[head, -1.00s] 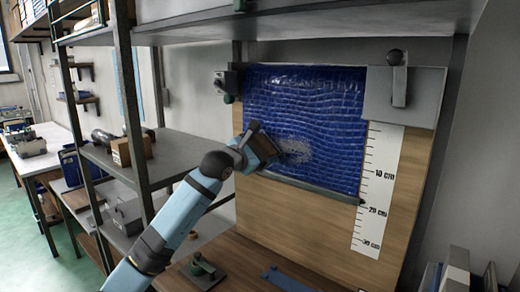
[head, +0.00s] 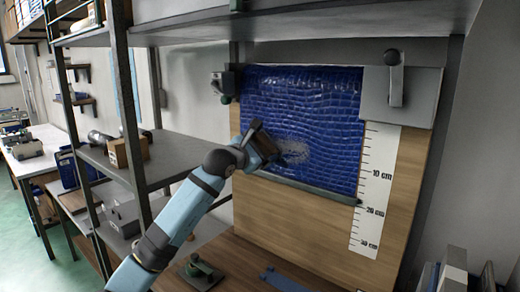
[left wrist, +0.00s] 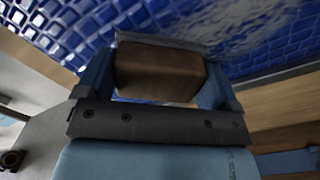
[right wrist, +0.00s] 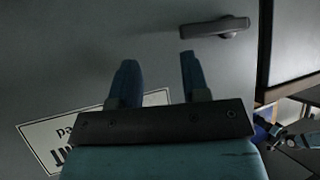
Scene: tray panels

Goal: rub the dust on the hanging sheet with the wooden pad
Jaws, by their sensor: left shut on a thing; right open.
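The hanging sheet (head: 325,115) is blue with a shiny scaly texture, held against a wooden board. A pale grey dust patch (head: 292,152) lies on its lower left part; it also shows as a whitish blur in the left wrist view (left wrist: 255,20). My left gripper (head: 258,148) is shut on the wooden pad (left wrist: 160,72), a brown block with a grey layer on its far side. The pad is at the sheet, at the left edge of the dust; whether it touches cannot be told. My right gripper (right wrist: 155,85) is open and empty, facing a grey surface away from the sheet.
A clamp plate (head: 400,95) holds the sheet's top right, and a small clamp (head: 224,84) is at top left. A scale strip (head: 376,190) hangs at the right. A metal shelf (head: 165,160) stands left of my arm; another shelf overhangs above. A green-handled tool (head: 200,268) lies below.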

